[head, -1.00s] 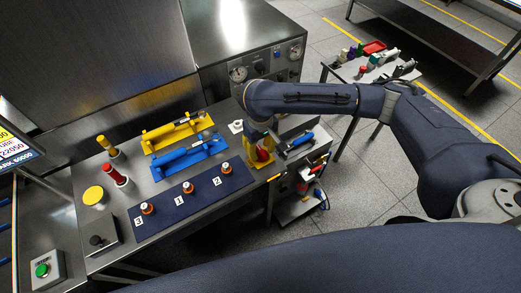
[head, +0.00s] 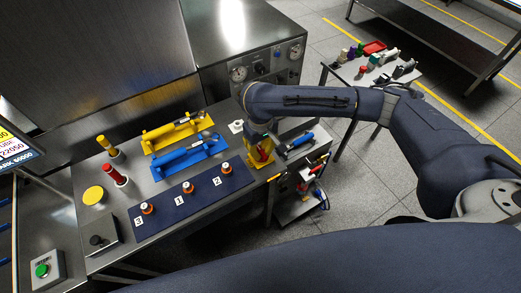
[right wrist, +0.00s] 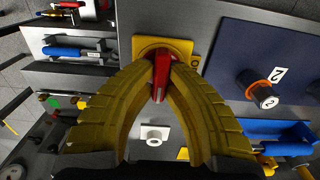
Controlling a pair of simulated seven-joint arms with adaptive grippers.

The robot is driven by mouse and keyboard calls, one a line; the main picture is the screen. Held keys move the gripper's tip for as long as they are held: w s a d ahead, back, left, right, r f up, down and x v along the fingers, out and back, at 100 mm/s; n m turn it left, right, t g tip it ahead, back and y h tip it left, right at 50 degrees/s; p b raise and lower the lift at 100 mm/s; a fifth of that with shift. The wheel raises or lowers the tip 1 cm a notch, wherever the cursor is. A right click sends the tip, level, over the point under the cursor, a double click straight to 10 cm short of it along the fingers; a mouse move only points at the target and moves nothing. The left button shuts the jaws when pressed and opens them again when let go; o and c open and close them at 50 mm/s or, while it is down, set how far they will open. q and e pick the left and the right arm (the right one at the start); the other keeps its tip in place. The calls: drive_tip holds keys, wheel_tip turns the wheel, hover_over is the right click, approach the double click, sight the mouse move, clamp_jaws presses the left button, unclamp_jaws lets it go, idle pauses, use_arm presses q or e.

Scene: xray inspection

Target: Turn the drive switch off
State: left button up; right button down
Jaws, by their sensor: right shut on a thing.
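The drive switch, a red handle (right wrist: 161,72) on a square yellow plate (right wrist: 186,47), sits at the right end of the bench. In the right wrist view, my right gripper (right wrist: 162,70) has its yellow fingers shut on the red handle, one on each side. In the head view the same gripper (head: 262,152) reaches down over the plate, and the fingers hide much of the handle. My left gripper is not in view.
A dark blue mat (head: 211,193) with numbered orange-ringed knobs lies left of the switch. Blue (head: 190,157) and yellow (head: 172,134) fixtures stand behind it. A tool cart (head: 296,207) stands close on the right. A green button box (head: 44,271) is at far left.

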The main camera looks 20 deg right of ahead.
drive_tip(key=shift+n, duration=0.3)
drive_tip(key=n, duration=0.8)
drive_tip(key=shift+s+a, duration=0.1)
drive_tip(key=n, duration=0.4)
drive_tip(key=shift+s+n, duration=0.1)
drive_tip(key=shift+n, duration=0.3)
drive_tip(key=n, duration=0.4)
drive_tip(key=shift+s, duration=0.1)
drive_tip(key=shift+n, duration=0.4)
drive_tip(key=c, duration=1.4)
unclamp_jaws()
